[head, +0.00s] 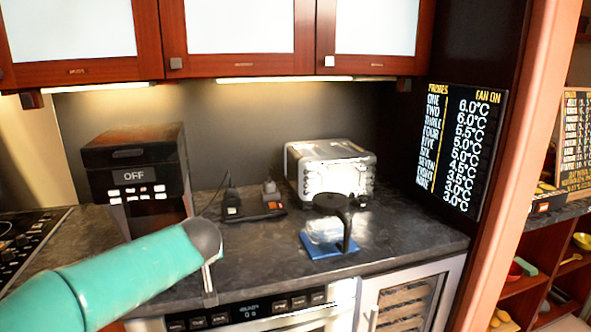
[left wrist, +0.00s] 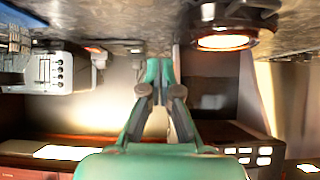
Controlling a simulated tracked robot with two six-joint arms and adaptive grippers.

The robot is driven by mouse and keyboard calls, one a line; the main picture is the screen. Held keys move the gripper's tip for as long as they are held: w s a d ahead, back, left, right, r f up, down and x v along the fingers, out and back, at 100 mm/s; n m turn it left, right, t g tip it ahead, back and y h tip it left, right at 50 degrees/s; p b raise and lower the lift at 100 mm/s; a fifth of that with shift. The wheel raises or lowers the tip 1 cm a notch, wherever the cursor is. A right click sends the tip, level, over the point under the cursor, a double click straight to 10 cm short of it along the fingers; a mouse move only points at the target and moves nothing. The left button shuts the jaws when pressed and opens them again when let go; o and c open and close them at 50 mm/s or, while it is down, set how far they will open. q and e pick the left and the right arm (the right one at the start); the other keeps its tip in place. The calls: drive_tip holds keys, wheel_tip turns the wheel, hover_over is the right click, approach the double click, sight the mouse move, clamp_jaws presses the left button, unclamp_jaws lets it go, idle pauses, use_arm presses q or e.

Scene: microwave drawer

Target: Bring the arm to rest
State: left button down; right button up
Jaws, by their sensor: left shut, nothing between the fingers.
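My left arm (head: 110,275), teal with a dark grey end, reaches in from the lower left in the head view, in front of the counter. Its fingers cannot be made out there. In the left wrist view, which shows the kitchen upside down, my left gripper (left wrist: 159,66) is shut with nothing between its teal and grey fingers. It is clear of the toaster and coffee machine in that view. The microwave drawer front (head: 250,312) with its display sits under the counter edge, its lower part cut off. My right gripper is not in view.
A black coffee machine (head: 135,165) stands at the back left, near the hob (head: 22,240). A metal toaster (head: 330,165) stands at the back right. A black upright object (head: 346,232) stands by a blue mat (head: 315,252). Wall cabinets (head: 240,68) hang above. Bare counter lies at right.

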use_arm(q)
drive_tip(key=s+d+f+m+g+h+p, duration=0.1)
drive_tip(key=s+d+f+m+g+h, duration=0.3)
drive_tip(key=f, duration=0.9)
drive_tip(key=s+d+f+n+g+h, duration=0.1)
drive_tip(key=s+d+f, duration=0.2)
drive_tip(key=s+f, duration=0.65)
drive_tip(key=s+f+n+g+h+p, duration=0.1)
drive_tip(key=s+f+g, duration=0.1)
drive_tip(key=s+f, duration=0.7)
drive_tip(key=s+f+g+p, duration=0.1)
drive_tip(key=s+f+g, duration=0.1)
drive_tip(key=s+f, duration=0.7)
drive_tip(key=s, duration=0.6)
drive_tip(key=shift+d+f+n+h, duration=0.15)
drive_tip(key=shift+f+n+h, duration=0.15)
drive_tip(key=shift+n+h, duration=0.1)
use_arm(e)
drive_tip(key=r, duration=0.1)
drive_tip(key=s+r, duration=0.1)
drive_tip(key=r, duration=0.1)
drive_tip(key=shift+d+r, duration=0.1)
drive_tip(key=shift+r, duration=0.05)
